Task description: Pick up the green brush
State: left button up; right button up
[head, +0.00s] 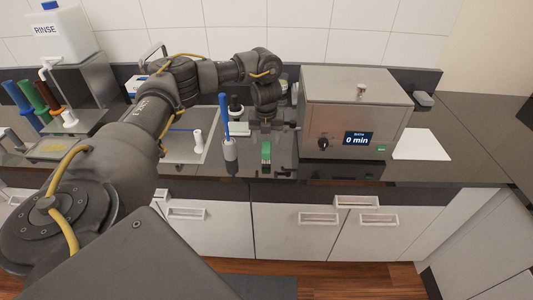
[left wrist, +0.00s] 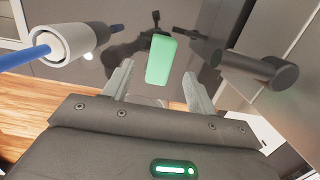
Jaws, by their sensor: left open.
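A small green block-like piece (head: 266,152), perhaps the green brush, is at the counter's front, left of the grey box. In the left wrist view the green piece (left wrist: 159,60) shows between and beyond my open fingers. My left gripper (head: 266,126) is just behind and above it in the head view, and the fingers (left wrist: 158,72) hold nothing. Whether they touch it I cannot tell. No bristles are visible on it. A long green-handled item (head: 32,95) also stands in the rack at far left. My right gripper is not in view.
A blue stick in a white holder (head: 230,148) stands close left of the green piece; the holder also shows in the left wrist view (left wrist: 82,45). The grey box (head: 355,115) with a "0 min" display stands close right. A white sheet (head: 422,145) lies further right.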

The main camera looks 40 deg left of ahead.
aim_at(267, 147)
pick_arm(q)
jog(key=shift+w+a+f+p, duration=0.1)
jog(key=shift+f+p, duration=0.05)
jog(key=shift+f, duration=1.15)
jog(key=shift+w+a+f+p, duration=0.1)
jog(key=shift+f+p, duration=0.05)
jog(key=shift+f, duration=1.1)
jog(key=shift+d, duration=0.1)
jog(key=c, duration=1.1)
